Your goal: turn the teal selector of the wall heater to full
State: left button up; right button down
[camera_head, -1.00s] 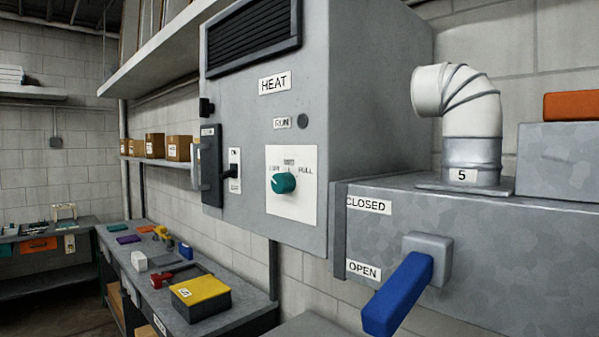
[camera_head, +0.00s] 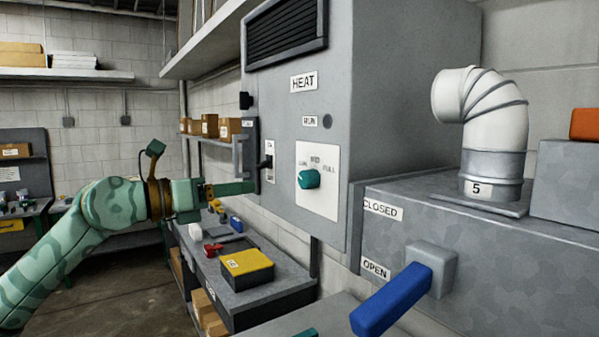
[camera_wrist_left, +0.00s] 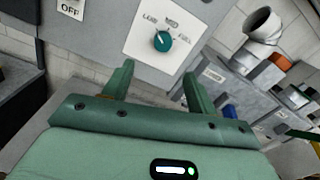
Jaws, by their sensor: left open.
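The wall heater (camera_head: 375,110) is a grey box marked HEAT. Its teal selector (camera_head: 309,179) sits on a white plate (camera_head: 325,205) lettered LOW, MED and FULL. Its white mark points up and left, on the LOW side. The left wrist view shows the selector (camera_wrist_left: 162,41) ahead of the fingers, unobstructed. My left gripper (camera_head: 245,188) is left of the selector, before the heater's left edge, apart from the selector. In the left wrist view its two green fingers (camera_wrist_left: 158,84) are spread, with nothing between them. My right gripper is not clearly seen.
A black switch (camera_head: 266,163) is left of the selector plate. A grey duct box (camera_head: 450,240) with a blue lever (camera_head: 390,300) stands at right, below a white elbow pipe (camera_head: 465,105). A bench (camera_head: 270,296) with a yellow-topped box (camera_head: 247,264) lies below.

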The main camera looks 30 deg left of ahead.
aim_at(302, 180)
pick_arm(q)
jog(key=p+x, duration=0.2)
jog(key=x, duration=0.4)
jog(key=p+x, duration=0.3)
jog(key=x, duration=0.4)
jog(key=shift+s+d+r, duration=0.1)
jog(key=shift+d+r, duration=0.05)
jog(key=shift+r, duration=0.05)
jog(key=shift+w+d+p, duration=0.3)
jog(key=shift+d+p, duration=0.05)
jog(key=shift+a+f, duration=0.1)
jog(key=shift+a, duration=0.05)
jog(key=shift+c, duration=1.2)
jog(key=c, duration=0.7)
